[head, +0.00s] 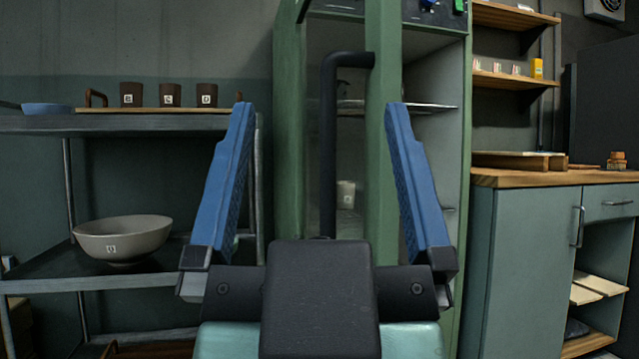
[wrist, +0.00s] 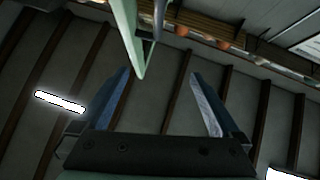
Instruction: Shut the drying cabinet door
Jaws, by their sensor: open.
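The drying cabinet (head: 437,160) stands in the middle of the head view, a tall green cabinet with grey inner shelves. Its green-framed glass door (head: 384,80) stands open, with the cabinet's inside showing to its right. A black bar handle (head: 328,150) runs upright on the door. My gripper (head: 318,106) is open and empty, its blue fingers on either side of the handle in the picture. Whether it touches the door cannot be told. In the wrist view a pale green frame edge (wrist: 128,40) comes down between the fingertips.
A dark metal rack (head: 150,122) at the left holds several brown mugs (head: 170,95) on a board and a large grey bowl (head: 123,237). A green counter with a wooden top (head: 560,178) stands close at the right. Wooden wall shelves (head: 500,80) hang above it.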

